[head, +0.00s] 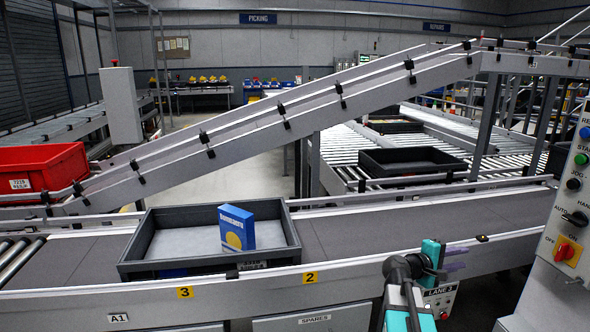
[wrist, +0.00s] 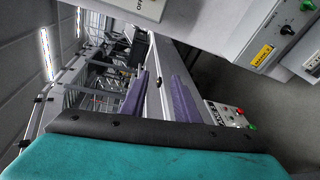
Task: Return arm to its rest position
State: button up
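My gripper (head: 460,258) is at the lower right of the head view, teal with two purple fingers pointing right. It is in front of the conveyor's near rail, right of the grey tray. In the wrist view the two purple fingers of my gripper (wrist: 160,82) stand apart with nothing held between them. My arm (head: 402,290) rises from the bottom edge of the head view. Its lower links are out of view.
A grey tray (head: 131,262) holding a blue box (head: 236,228) sits on the conveyor (head: 400,219). A control panel (head: 570,215) stands close at the right. A small button box (head: 440,299) is just below my gripper. A red bin (head: 42,168) is at the left.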

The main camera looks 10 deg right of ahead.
jog(key=s+a+f+n+g+y+p, duration=0.1)
jog(key=s+a+f+y, duration=0.1)
jog(key=a+f, duration=0.75)
jog(key=s+a+f+y, duration=0.25)
jog(key=a+f, duration=0.25)
jog(key=f, duration=0.9)
jog(key=s+a+f+n+g+y+p, duration=0.1)
jog(key=a+f+y, duration=0.1)
jog(key=a+f, duration=0.7)
jog(key=s+a+f+m+g+y, duration=0.3)
jog(key=s+a+f+y, duration=0.1)
jog(key=s+a+f, duration=0.5)
jog(key=s+a+f+m+g+y, duration=0.3)
jog(key=s+a+f, duration=0.7)
jog(key=s, duration=0.7)
jog(key=a+y, duration=0.2)
jog(key=a, duration=0.1)
jog(key=shift+a+f, duration=0.25)
jog(key=shift+a, duration=0.05)
jog(key=shift+y, duration=0.25)
